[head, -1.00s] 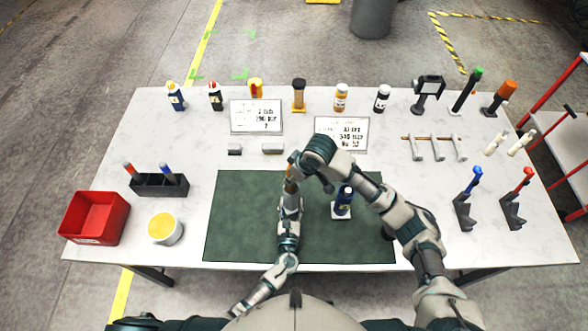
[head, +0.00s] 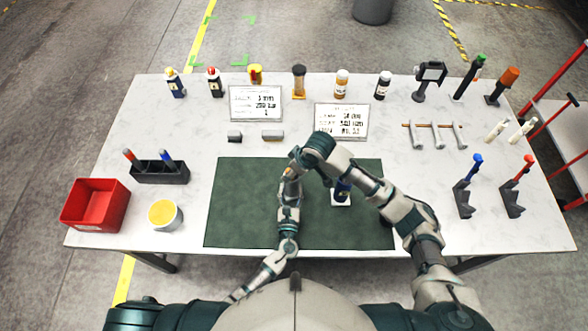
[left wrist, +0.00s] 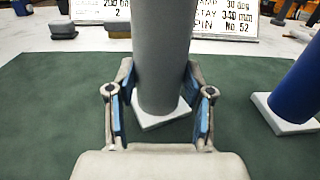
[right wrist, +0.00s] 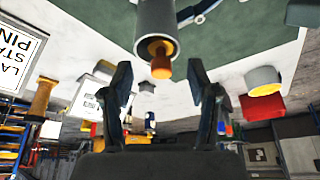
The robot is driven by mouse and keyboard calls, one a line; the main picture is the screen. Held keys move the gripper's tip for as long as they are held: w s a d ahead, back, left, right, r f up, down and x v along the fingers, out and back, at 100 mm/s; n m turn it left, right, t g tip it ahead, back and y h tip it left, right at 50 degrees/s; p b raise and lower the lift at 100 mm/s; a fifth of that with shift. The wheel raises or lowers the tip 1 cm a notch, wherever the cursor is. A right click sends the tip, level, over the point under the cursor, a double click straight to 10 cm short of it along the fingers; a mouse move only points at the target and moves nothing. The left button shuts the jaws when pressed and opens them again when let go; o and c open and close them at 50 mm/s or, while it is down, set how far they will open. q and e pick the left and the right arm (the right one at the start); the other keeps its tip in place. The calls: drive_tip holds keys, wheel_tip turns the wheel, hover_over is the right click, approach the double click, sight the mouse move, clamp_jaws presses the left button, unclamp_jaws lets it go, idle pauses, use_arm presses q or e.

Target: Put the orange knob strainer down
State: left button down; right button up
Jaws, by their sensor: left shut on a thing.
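The orange knob strainer is a grey cylinder (left wrist: 162,50) on a white square base in the left wrist view. My left gripper (left wrist: 160,110) is shut on it low down, one finger each side. I cannot tell whether the base touches the green mat (left wrist: 55,100). In the right wrist view its orange knob (right wrist: 161,66) shows at the end of the cylinder. My right gripper (right wrist: 160,85) is open and empty, its fingers spread close to the knob. In the head view my left gripper (head: 290,174) and right gripper (head: 297,157) are close together over the mat, and mostly hide the strainer.
A blue cylinder (left wrist: 300,85) on a white base stands to the right on the mat, partly behind my right arm in the head view. The mat's left part is clear.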

use_arm(q)
drive_tip(key=shift+s+a+f, duration=0.1)
drive_tip(key=shift+s+f, duration=0.1)
drive_tip(key=shift+f, duration=0.35)
use_arm(e)
drive_tip(key=s+d, duration=0.2)
drive_tip(key=d, duration=0.1)
drive_tip(key=shift+s+d, duration=0.1)
idle(0.3)
use_arm(q)
drive_tip(key=c, duration=0.7)
unclamp_jaws()
drive_tip(key=o, duration=0.3)
drive_tip(key=shift+w, duration=0.1)
drive_tip(key=shift+o, duration=0.2)
drive_tip(key=shift+w+r, duration=0.1)
use_arm(e)
drive_tip(key=shift+f, duration=0.1)
drive_tip(key=shift+w, duration=0.2)
use_arm(q)
drive_tip(key=shift+r, duration=0.1)
